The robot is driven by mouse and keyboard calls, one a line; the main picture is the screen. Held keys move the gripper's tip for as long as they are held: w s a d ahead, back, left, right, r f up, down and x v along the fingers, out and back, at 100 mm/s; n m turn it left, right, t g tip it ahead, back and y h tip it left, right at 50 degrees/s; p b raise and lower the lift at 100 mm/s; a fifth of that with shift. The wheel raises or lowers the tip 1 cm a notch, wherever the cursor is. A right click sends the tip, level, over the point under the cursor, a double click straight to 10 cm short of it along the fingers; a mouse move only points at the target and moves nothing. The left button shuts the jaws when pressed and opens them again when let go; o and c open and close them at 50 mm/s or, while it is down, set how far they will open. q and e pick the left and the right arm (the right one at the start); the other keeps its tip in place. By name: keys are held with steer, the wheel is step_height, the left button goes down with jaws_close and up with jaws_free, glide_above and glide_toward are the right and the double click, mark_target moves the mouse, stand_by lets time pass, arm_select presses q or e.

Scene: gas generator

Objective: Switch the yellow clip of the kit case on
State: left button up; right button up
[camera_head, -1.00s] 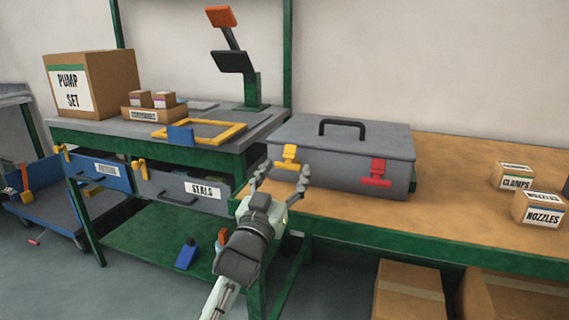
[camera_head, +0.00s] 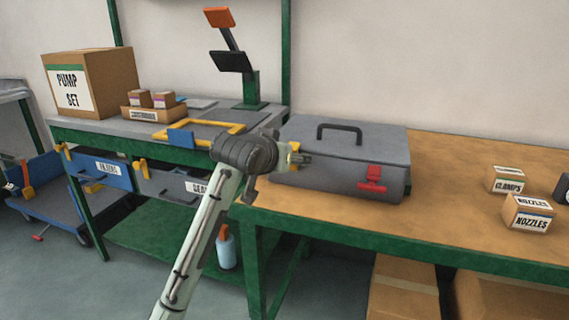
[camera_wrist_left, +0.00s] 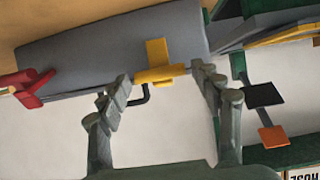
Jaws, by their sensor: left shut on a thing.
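The grey kit case (camera_head: 345,143) stands closed on the wooden bench, with a black handle on its lid and a red clip (camera_head: 372,179) on its front. The yellow clip (camera_wrist_left: 157,62) is on the same front face, T-shaped, and shows clearly in the left wrist view; in the head view my left arm mostly hides it. My left gripper (camera_wrist_left: 160,78) is at the case front, its two fingers on either side of the yellow clip's crossbar, shut on it. In the head view the left gripper (camera_head: 291,159) reaches the case's left end. My right gripper is not in view.
Boxes labelled CLAMPS (camera_head: 506,180) and NOZZLES (camera_head: 528,213) stand right of the case, with bare bench between. On the left, a grey workbench holds a PUMP SET box (camera_head: 88,82), a yellow frame and a stand (camera_head: 250,90). Its drawers (camera_head: 100,168) are close to my left arm.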

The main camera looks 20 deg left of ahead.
arm_select(q)
steer(key=shift+w+r+g, duration=0.5)
steer(key=shift+w+g, duration=0.05)
steer(key=shift+g, duration=0.55)
steer(key=o, duration=1.1)
steer(key=shift+w, duration=0.1)
steer(key=shift+o, duration=0.2)
steer(key=v, duration=1.2)
